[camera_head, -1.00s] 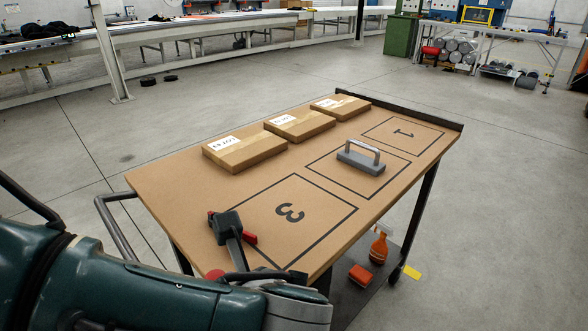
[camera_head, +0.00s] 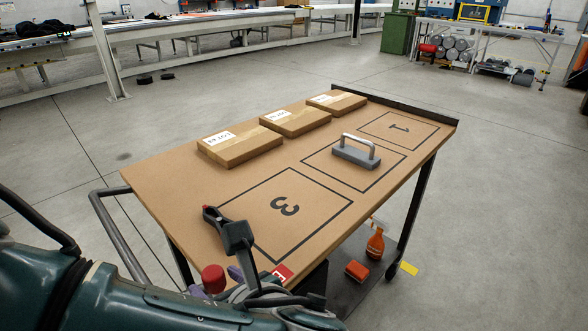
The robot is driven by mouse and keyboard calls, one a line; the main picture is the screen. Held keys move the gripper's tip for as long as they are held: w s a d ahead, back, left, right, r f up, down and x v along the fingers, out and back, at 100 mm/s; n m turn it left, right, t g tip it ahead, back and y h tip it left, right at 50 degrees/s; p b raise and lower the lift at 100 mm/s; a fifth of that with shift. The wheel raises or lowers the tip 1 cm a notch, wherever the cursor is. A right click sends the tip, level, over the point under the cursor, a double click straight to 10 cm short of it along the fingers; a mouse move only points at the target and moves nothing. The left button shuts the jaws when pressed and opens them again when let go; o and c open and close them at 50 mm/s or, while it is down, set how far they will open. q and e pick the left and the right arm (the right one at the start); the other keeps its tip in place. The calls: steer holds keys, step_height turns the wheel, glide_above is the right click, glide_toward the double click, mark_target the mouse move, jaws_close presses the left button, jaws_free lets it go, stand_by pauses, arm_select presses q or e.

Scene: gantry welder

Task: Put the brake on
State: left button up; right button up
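The cart (camera_head: 150,183) has a brown top, and its near-left corner is beside my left arm. A red round knob (camera_head: 213,278) shows at the cart's near edge, just left of my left gripper's wrist; it may be the brake lever's knob, but its mount is hidden by my arm. A red label with a white mark (camera_head: 282,273) is at the near edge, right of the wrist. My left gripper (camera_head: 224,224) appears over the near end of the top, with nothing visible in it. Its dark fingers overlap in view, so I cannot tell their gap. My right gripper is out of view.
Several things are on the cart: three cardboard boxes (camera_head: 240,146) along the far-left edge and a grey block with a handle (camera_head: 357,151) in the middle square. A tubular handle (camera_head: 113,235) is at the left end. An orange bottle (camera_head: 375,245) stands on the lower shelf.

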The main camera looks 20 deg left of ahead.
arm_select(q)
steer(key=shift+o, duration=0.6)
steer(key=shift+d, duration=0.1)
steer(key=shift+d+r, duration=0.2)
steer(key=shift+r, duration=0.05)
steer(key=p+v, duration=0.1)
steer(key=v, duration=0.8)
steer(key=shift+s, duration=0.15)
